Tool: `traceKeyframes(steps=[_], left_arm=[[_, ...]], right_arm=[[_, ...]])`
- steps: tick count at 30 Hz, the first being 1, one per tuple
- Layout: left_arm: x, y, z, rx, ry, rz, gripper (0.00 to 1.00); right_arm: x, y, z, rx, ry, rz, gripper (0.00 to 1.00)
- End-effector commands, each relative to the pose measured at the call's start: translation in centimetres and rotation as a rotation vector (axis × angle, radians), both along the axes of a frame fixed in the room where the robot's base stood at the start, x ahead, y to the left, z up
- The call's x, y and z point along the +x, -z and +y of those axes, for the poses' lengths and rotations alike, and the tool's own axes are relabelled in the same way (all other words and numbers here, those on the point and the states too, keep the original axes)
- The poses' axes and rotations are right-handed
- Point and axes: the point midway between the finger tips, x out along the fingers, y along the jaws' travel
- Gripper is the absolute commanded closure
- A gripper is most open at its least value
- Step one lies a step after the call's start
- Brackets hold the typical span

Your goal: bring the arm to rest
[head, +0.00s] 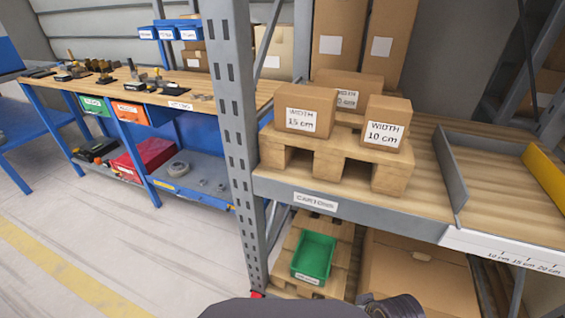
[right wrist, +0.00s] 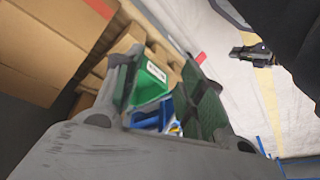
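My right gripper (right wrist: 160,68) fills the lower middle of the right wrist view. Its two dark green-padded fingers stand well apart, with no object visibly clamped between them. A green bin (right wrist: 150,84) and a blue object (right wrist: 146,120) show through the gap beyond the fingers. A dark, small jointed part (right wrist: 252,53) beside my black body in the right wrist view looks like my left gripper; its fingers are too small to read. In the head view only a dark part of my own body shows at the bottom edge, and neither gripper is visible there.
A grey rack shelf (head: 315,198) carries a pallet (head: 342,164) with cartons marked 15 cm (head: 304,111) and 10 cm (head: 386,125). A green bin (head: 314,256) sits below on another pallet. A rack post (head: 233,120) stands left of them. The left floor is clear.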

Motion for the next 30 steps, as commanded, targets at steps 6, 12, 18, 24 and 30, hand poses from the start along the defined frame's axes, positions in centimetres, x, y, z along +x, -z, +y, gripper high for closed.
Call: traceKeyframes(steps=[6,12,18,24,30], left_arm=[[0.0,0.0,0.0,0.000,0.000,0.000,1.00],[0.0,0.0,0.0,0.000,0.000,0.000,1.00],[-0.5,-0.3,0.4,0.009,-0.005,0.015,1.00],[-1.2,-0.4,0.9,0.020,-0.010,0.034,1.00],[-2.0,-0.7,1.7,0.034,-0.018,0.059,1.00]], right_arm=[[0.4,-1.6,-2.3,-0.054,0.031,0.008,0.60],[0.4,-2.8,-3.9,-0.094,0.058,0.018,0.60],[0.9,-1.6,-3.7,-0.093,0.054,0.025,0.60],[1.4,-0.2,-3.7,-0.095,0.052,0.031,0.60],[1.9,1.7,-3.7,-0.099,0.050,0.041,0.60]])
